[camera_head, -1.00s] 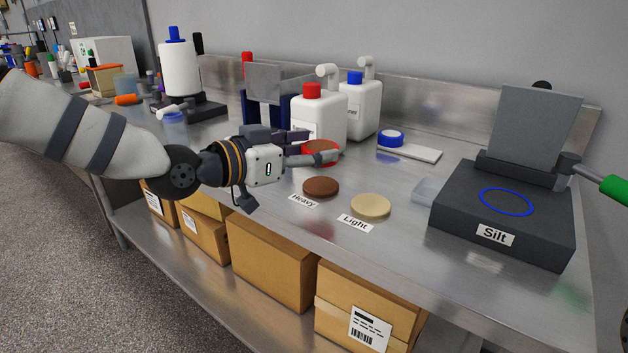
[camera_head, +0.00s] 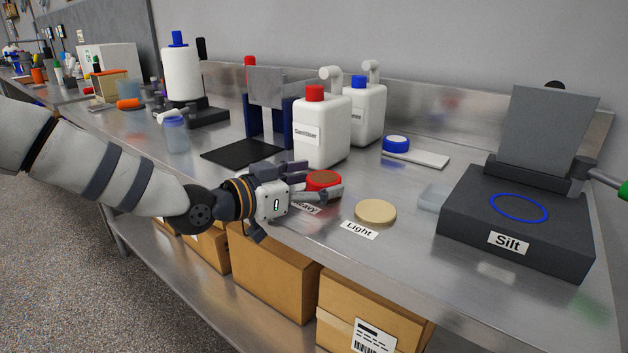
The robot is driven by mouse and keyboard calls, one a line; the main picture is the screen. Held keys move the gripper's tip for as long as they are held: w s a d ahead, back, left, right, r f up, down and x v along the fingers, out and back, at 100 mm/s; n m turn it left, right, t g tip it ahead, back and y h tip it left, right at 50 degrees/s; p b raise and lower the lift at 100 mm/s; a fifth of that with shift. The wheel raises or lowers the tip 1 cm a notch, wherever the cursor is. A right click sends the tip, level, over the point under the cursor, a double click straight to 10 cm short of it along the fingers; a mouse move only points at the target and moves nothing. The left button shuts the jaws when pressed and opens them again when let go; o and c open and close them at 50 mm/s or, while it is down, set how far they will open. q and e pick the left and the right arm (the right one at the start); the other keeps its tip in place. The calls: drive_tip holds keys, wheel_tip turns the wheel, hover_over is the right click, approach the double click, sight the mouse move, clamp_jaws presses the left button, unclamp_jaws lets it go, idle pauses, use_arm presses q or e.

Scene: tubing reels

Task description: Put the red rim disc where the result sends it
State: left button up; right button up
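The red rim disc (camera_head: 323,179), with a brown middle and a red edge, is between the fingers of my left gripper (camera_head: 316,183). My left gripper is shut on it, over the spot of the brown pad by the "Heavy" label (camera_head: 306,208). The brown pad is hidden; I cannot tell whether the disc touches it. The tan pad (camera_head: 375,212) by the "Light" label (camera_head: 359,230) is bare. The dark device (camera_head: 518,215) at the right has a blue ring on top and a "Silt" label (camera_head: 508,243). My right gripper is not in view.
A red-capped white bottle (camera_head: 320,130) and a blue-capped one (camera_head: 364,110) stand just behind the disc. A black mat (camera_head: 241,152) lies behind my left wrist. Cardboard boxes (camera_head: 272,275) fill the lower shelf. The bench front by the tan pad is clear.

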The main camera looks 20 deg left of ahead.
use_arm(q)
drive_tip(key=shift+r, duration=0.1)
drive_tip(key=shift+s+a+r, duration=0.1)
drive_tip(key=shift+s+r, duration=0.05)
drive_tip(key=shift+r, duration=0.1)
drive_tip(key=p+v, duration=0.3)
drive_tip(key=v, duration=0.8)
drive_tip(key=shift+s, duration=0.25)
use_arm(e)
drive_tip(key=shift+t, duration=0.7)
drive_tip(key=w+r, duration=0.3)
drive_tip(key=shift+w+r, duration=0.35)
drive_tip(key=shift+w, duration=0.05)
use_arm(q)
drive_tip(key=shift+a+f, duration=0.2)
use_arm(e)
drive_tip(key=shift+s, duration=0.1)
